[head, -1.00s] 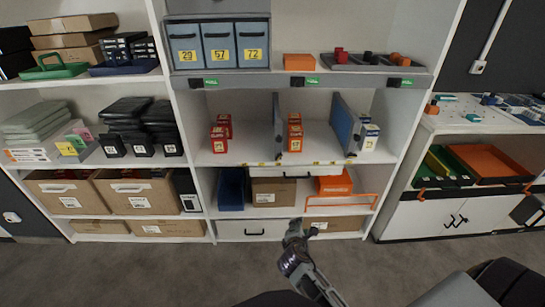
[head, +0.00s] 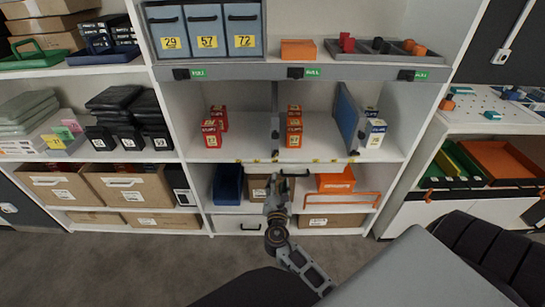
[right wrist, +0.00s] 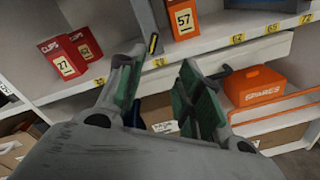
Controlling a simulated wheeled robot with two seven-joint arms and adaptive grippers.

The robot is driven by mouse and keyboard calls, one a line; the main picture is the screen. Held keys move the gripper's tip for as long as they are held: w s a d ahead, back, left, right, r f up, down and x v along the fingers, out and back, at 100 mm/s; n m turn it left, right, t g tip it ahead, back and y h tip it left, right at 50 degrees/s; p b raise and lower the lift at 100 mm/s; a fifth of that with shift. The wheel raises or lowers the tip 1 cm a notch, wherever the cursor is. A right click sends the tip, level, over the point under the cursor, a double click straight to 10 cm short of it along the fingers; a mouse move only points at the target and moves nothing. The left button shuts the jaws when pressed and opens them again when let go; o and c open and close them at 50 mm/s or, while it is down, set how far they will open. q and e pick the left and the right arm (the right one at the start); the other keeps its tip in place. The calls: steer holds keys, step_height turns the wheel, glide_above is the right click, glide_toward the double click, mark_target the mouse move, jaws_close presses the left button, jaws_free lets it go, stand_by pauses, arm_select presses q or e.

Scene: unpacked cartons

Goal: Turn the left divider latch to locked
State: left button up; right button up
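The left divider (head: 275,122) stands upright on the middle shelf, between two groups of red boxes. Its small dark latch (head: 275,154) is at the divider's lower front; in the right wrist view, the latch (right wrist: 153,43) is dark with a yellow strip and stands roughly upright, slightly tilted. I cannot tell its setting. The right divider (head: 347,118) is blue-grey and stands farther right. My right gripper (head: 280,182) is just below and in front of the shelf edge, under the left latch. In its wrist view, the gripper (right wrist: 160,82) is open and empty, its fingers apart. My left gripper is out of view.
Red boxes (head: 213,132) stand left of the left divider, and numbered labels line the shelf edge. Below are a blue bin (head: 228,184), an orange spares box (head: 336,180) and an orange rail (head: 340,194). The floor in front is clear.

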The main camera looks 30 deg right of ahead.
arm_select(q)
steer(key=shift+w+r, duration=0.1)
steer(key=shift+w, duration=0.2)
arm_select(e)
steer(key=shift+w+a+r+n, duration=0.2)
steer(key=shift+a+n, duration=0.1)
steer(key=shift+a, duration=0.1)
steer(key=shift+w+d, duration=0.1)
glide_toward(275, 156)
steer(key=shift+x, duration=2.45)
steer(key=shift+b+x, duration=0.3)
steer(key=shift+x, duration=0.8)
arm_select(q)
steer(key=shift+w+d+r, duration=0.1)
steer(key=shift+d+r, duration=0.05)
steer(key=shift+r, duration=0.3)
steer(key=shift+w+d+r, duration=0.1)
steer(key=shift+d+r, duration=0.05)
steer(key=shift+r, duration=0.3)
arm_select(e)
steer(key=shift+x, duration=0.8)
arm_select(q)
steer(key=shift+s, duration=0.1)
arm_select(e)
steer(key=shift+r, duration=0.15)
jaws_close()
